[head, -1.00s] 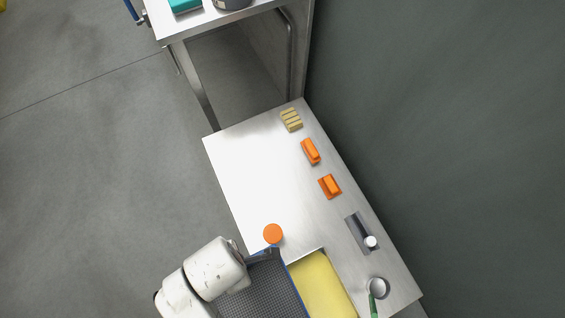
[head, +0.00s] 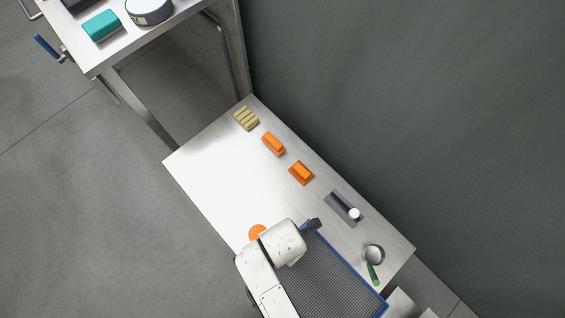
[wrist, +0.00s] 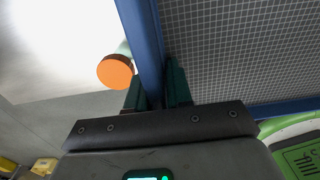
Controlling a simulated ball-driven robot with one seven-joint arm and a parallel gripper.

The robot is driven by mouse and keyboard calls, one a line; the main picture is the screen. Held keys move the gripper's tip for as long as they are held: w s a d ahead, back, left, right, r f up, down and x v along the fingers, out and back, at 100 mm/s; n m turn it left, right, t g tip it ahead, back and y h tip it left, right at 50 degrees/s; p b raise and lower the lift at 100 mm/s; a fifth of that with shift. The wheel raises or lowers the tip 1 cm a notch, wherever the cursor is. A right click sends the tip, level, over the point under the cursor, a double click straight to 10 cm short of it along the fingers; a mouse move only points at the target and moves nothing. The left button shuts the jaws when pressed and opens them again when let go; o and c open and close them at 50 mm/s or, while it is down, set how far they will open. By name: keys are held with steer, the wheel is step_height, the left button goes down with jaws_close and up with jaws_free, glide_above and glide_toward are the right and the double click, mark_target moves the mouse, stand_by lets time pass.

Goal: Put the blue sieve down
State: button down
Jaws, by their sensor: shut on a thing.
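The blue sieve (head: 335,277) is a flat grey mesh in a blue frame. In the head view it hangs over the near end of the metal bench (head: 215,180). My gripper (head: 309,226) is shut on its frame at the far edge. In the wrist view the two dark green fingers (wrist: 158,88) pinch the blue frame bar, and the mesh (wrist: 240,50) spreads to the right. The height of the sieve above the bench cannot be told.
An orange-topped cylinder (head: 257,232) stands close beside my arm. Two orange blocks (head: 273,143) (head: 302,173), a yellow slatted block (head: 246,118), a grey fixture with a white knob (head: 344,209) and a green-handled round tool (head: 374,258) line the wall side. The bench's middle is clear.

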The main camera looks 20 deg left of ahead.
steer(key=shift+f, duration=1.75)
steer(key=c, duration=1)
jaws_free()
steer(key=shift+s, duration=0.1)
step_height(320, 180, up, 13)
steer(key=shift+a+r+p, duration=0.1)
steer(key=shift+p, duration=0.8)
